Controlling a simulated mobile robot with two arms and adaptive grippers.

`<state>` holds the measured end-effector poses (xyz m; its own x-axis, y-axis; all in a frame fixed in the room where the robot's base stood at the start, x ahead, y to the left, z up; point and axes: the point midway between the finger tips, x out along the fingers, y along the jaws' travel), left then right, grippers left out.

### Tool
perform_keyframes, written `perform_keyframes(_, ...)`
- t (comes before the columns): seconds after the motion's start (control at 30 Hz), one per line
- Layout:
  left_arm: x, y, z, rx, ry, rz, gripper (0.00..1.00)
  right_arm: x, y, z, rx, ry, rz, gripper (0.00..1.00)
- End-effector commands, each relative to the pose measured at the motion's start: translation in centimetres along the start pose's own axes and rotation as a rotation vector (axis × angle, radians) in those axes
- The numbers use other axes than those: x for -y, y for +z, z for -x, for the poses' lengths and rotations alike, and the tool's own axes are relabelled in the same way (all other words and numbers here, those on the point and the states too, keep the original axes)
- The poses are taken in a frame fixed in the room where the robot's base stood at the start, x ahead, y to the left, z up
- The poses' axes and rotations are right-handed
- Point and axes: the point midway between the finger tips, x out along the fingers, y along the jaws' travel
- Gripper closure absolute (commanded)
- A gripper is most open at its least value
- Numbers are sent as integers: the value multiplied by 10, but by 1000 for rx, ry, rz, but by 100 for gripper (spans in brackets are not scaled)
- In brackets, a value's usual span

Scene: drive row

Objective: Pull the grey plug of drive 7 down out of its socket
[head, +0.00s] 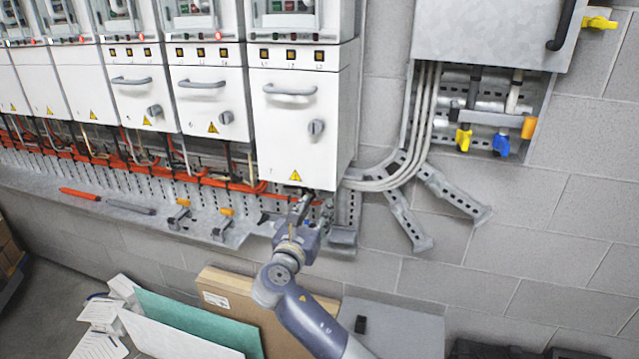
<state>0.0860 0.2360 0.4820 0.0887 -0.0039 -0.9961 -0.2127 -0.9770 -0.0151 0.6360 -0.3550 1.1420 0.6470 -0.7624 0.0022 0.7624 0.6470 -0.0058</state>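Drive 7 (295,135) is the large white cabinet at the right end of the row, with a grey handle, a round knob and a yellow warning sign. My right gripper (302,205) is directly below its bottom edge, pointing up at its underside. The fingers are small and dark here, and I cannot tell whether they are open or shut or touch anything. The grey plug and its socket cannot be made out; the cabinet's lower edge and my gripper cover that spot. My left gripper is not in view.
Orange cables (205,179) run below the row above a metal ledge (60,182) holding a red-handled tool (80,193) and clamps (178,215). Grey conduits (405,165) bend up at the right. A cardboard sheet (235,287) and a green panel (190,325) lean below.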

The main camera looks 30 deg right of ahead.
Motion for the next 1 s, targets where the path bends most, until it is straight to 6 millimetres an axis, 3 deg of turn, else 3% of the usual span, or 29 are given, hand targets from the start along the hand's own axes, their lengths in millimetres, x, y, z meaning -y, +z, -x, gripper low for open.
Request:
perform_keyframes(0.3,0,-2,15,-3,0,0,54,0,3,-59,1,-1,-2,63)
perform_keyframes(0.5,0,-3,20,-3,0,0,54,0,1,-86,0,1,-2,63)
perform_keyframes(0.7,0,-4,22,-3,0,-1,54,0,0,-98,0,3,-4,63)
perform_keyframes(0.97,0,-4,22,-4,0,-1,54,0,-1,-100,-1,3,-5,63)
perform_keyframes(1.0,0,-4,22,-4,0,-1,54,0,-1,-100,-1,3,-5,68)
